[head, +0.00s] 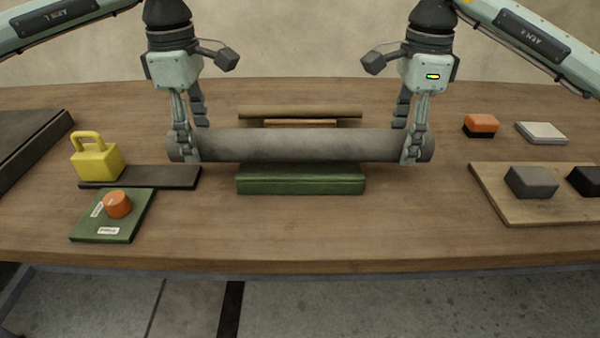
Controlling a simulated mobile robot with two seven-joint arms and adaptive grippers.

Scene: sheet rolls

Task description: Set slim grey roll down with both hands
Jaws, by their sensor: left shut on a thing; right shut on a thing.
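The slim grey roll (300,145) lies level across the middle of the head view, its long side running left to right. My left gripper (192,150) is shut on the roll near its left end. My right gripper (410,150) is shut on it near its right end. Both grippers come down from above, with fingers on the near and far sides. The roll shows just above and behind a green block (300,180); I cannot tell whether they touch.
Behind the roll is a brown bar-like piece (300,112). At left are a yellow weight (97,160), a dark strip (170,177) and a green board with an orange knob (118,205). At right are a wooden board (505,210) with dark blocks, an orange block (481,124) and a white pad (541,132).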

